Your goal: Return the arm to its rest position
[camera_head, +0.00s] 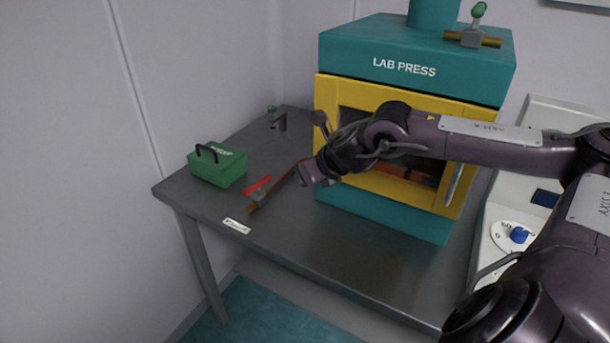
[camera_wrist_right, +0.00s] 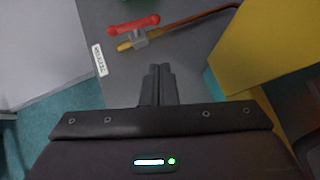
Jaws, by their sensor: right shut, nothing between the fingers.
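My right arm comes in from the right in the head view and reaches across the front of the lab press. My right gripper (camera_head: 306,174) is over the grey table, left of the press. In the right wrist view its fingers (camera_wrist_right: 158,72) are together with nothing between them. Beyond the fingertips is a valve with a red handle (camera_wrist_right: 134,24) on a brass fitting, joined to a copper-coloured pipe (camera_wrist_right: 190,18). The red handle (camera_head: 258,185) also shows in the head view, left of the gripper. The gripper is apart from it. My left gripper does not show.
The teal and yellow lab press (camera_head: 416,90) stands close behind my right arm. A green box with a black handle (camera_head: 218,168) sits at the table's left. A white label (camera_head: 236,226) is on the front edge. The front of the grey table (camera_head: 340,255) is clear. A pale console (camera_head: 500,215) stands at right.

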